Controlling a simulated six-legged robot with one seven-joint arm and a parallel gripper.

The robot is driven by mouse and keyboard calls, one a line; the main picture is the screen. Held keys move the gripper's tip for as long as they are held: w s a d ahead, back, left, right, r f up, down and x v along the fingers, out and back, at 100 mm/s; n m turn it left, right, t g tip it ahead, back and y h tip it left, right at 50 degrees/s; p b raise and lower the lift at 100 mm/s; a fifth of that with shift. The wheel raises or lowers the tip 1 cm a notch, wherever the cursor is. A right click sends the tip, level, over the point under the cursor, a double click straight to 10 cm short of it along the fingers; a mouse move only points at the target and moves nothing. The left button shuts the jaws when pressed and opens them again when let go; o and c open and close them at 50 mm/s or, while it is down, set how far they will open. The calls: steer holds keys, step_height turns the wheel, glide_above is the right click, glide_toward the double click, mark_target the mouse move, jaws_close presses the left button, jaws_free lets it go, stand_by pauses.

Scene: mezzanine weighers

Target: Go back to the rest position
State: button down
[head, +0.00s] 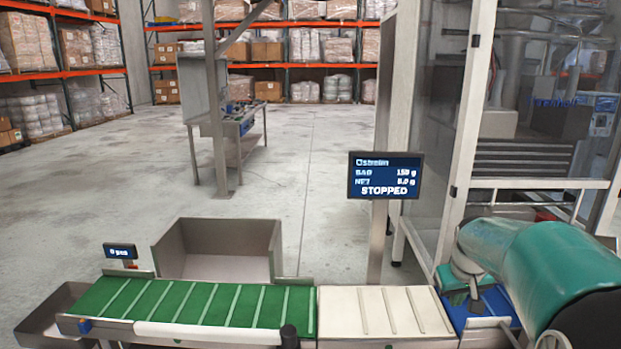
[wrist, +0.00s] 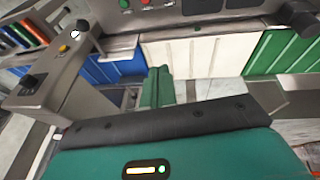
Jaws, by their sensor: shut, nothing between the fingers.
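My gripper (wrist: 158,86) shows in the wrist view as two teal fingers side by side, pressed together with nothing between them. In the head view my teal arm comes in from the right edge and hangs over the blue belt section at the right end of the conveyor line. My fingertips are not clear there. The conveyor has a green cleated belt (head: 200,302) at the left, a white belt (head: 385,311) in the middle and a blue belt (head: 487,305) at the right. The display (head: 385,176) reads STOPPED, with net 0.0 g.
An open grey metal bin (head: 217,262) stands behind the green belt, beside a small counter display (head: 120,251). A glass-panelled frame (head: 462,120) rises behind the blue belt, close to my arm. A control panel with buttons (wrist: 150,8) shows in the wrist view. Open floor lies beyond the line.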

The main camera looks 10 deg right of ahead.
steer(key=s+a+r+n, duration=0.1)
steer(key=s+a+r, duration=0.2)
steer(key=a, duration=0.5)
steer(key=s+a+r, duration=0.2)
steer(key=s+a, duration=0.2)
steer(key=a, duration=0.4)
steer(key=s+a+f+t+y, duration=0.1)
steer(key=s+a+t+y, duration=0.1)
steer(key=s+a, duration=0.8)
steer(key=shift+s+a+n, duration=0.4)
steer(key=shift+s, duration=0.5)
steer(key=shift+a, duration=0.15)
